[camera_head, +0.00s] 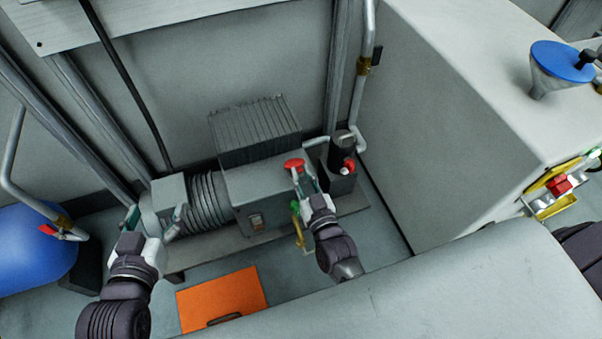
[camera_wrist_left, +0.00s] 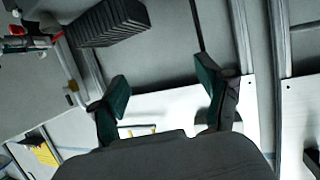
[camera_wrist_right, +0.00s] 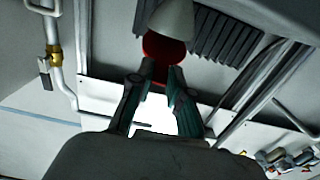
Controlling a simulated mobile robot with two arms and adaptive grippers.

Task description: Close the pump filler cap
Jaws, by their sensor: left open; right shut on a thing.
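The pump is a grey machine (camera_head: 262,195) with a ribbed housing, standing on a low base against the back wall. A red round cap (camera_head: 293,164) sits at its upper right front; I take it for the filler cap. My right gripper (camera_head: 304,182) is shut on the red cap, which also shows at the fingertips in the right wrist view (camera_wrist_right: 163,48). A pale grey rounded part is just beyond it there. Whether the cap is seated cannot be told. My left gripper (camera_head: 157,215) is open and empty, in front of the pump's left end.
A black unit (camera_head: 341,158) with a red knob stands right of the pump. An orange panel (camera_head: 222,298) lies on the floor in front. A blue tank (camera_head: 35,248) is at left. A large white box (camera_head: 450,110) stands at right, with a blue-topped funnel (camera_head: 560,65) on it.

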